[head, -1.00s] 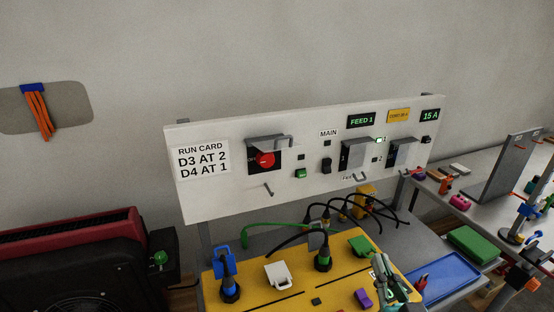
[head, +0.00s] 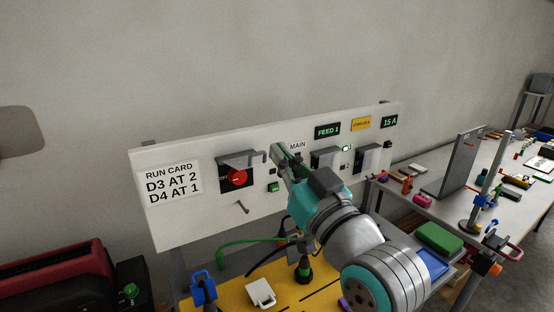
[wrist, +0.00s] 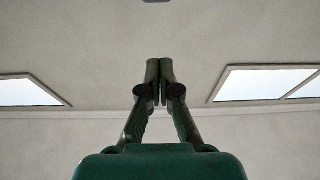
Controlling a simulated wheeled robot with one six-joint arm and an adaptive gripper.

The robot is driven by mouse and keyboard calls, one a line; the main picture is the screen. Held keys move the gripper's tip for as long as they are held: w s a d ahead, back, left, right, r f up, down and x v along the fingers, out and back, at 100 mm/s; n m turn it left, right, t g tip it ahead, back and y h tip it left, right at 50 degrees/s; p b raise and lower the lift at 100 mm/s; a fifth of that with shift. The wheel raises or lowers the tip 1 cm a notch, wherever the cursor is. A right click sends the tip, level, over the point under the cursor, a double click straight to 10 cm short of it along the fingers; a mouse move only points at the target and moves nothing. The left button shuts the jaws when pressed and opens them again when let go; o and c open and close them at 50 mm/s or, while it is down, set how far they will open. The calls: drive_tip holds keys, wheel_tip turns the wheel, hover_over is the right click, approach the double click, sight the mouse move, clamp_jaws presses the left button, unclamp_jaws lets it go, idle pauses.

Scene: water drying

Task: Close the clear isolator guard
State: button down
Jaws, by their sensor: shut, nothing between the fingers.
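A red rotary isolator knob (head: 237,177) sits on a black plate on the left half of the white panel. A greyish see-through guard (head: 236,158) juts out above the knob like a raised flap, with a hooked handle (head: 264,158) at its right end. The knob is uncovered. My gripper (head: 279,148) is in front of the panel, just right of that handle, below the MAIN label. A gap between them cannot be judged. In the wrist view my gripper (wrist: 160,65) has its fingertips together and empty, against a pale ceiling; the guard is not visible there.
My arm hides the panel's middle and part of the yellow board (head: 240,292). More hooded covers (head: 326,157) stick out right of my gripper. A small peg (head: 243,208) juts out below the knob. A green cable (head: 250,241) runs below the panel.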

drive_tip(key=x, duration=0.8)
wheel_tip(320, 180, down, 4)
drive_tip(key=shift+s+d, duration=0.1)
idle(0.3)
